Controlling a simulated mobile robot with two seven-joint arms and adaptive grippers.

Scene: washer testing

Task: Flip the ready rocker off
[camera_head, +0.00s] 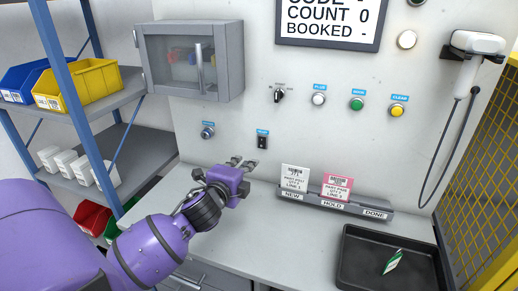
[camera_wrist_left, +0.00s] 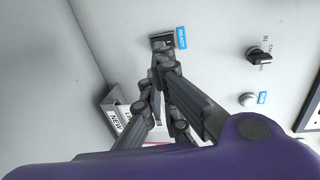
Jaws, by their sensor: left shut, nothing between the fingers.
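The ready rocker (camera_head: 262,142) is a small black switch on the pale wall panel, under a blue label. It also shows at the top of the left wrist view (camera_wrist_left: 162,41), beside its blue label (camera_wrist_left: 181,37). Which way it is tipped is too small to tell. My left gripper (camera_head: 245,163) is purple with dark fingers. It is shut and empty, above the counter, just below and left of the rocker in the head view. In the left wrist view its fingertips (camera_wrist_left: 158,63) lie just short of the rocker; I cannot tell whether they touch. My right gripper is out of view.
A key switch (camera_head: 207,131), a rotary knob (camera_head: 279,95) and white, green (camera_head: 357,104) and yellow (camera_head: 397,110) buttons are on the panel. A card rack (camera_head: 335,204) stands on the counter, right of the gripper. A black tray (camera_head: 350,273) lies front right. A cabinet (camera_head: 225,55) hangs upper left.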

